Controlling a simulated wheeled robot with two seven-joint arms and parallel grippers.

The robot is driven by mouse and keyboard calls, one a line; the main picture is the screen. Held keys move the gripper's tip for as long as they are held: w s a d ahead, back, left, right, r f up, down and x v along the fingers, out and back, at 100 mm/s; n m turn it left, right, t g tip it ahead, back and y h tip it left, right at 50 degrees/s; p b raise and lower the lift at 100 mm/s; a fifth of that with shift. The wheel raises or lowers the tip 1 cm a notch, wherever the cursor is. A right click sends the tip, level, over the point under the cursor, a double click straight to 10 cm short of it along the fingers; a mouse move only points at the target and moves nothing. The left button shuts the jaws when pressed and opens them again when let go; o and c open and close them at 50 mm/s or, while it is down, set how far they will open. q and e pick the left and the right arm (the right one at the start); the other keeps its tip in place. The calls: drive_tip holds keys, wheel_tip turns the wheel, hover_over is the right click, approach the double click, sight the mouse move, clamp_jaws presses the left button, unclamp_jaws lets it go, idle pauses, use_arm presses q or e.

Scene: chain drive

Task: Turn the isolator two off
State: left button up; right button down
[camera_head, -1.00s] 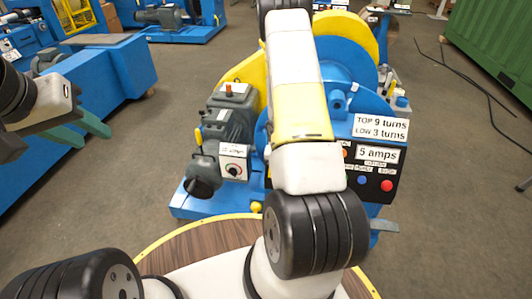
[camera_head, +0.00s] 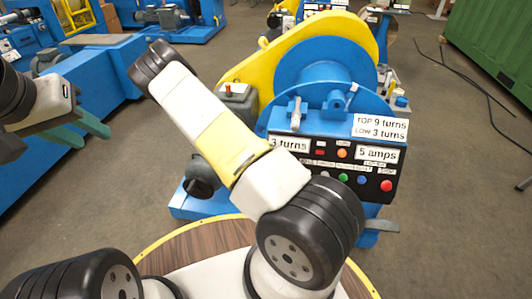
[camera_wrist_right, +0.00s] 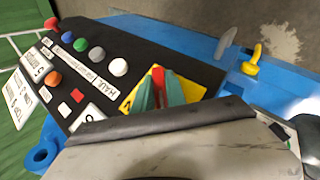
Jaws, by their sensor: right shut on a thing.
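In the right wrist view, an isolator switch with a red handle (camera_wrist_right: 158,75) on a yellow plate (camera_wrist_right: 190,90) sits at one end of a black control panel (camera_wrist_right: 100,52). My right gripper (camera_wrist_right: 158,92) has its green fingers on the red handle and is shut on it. In the head view my right arm hides the isolator and the right gripper. The same panel shows there (camera_head: 325,172) with its labels and buttons. The handle's exact setting is hard to read. My left gripper (camera_head: 88,129) is open and empty at the left, away from the panel.
Beside the isolator are white, green, blue and red buttons (camera_wrist_right: 52,23). A yellow hook-like part (camera_wrist_right: 250,66) stands on the blue frame nearby. The panel belongs to a blue machine with a large wheel (camera_head: 325,70).

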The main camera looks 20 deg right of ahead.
drive_tip(key=shift+s, duration=0.1)
idle(0.5)
drive_tip(key=c, duration=1.4)
unclamp_jaws()
drive_tip(key=shift+f, duration=0.1)
drive_tip(key=shift+o, duration=0.2)
drive_tip(key=v, duration=0.7)
drive_tip(key=shift+a+r, duration=0.25)
drive_tip(key=shift+a, duration=0.05)
drive_tip(key=shift+r, duration=0.1)
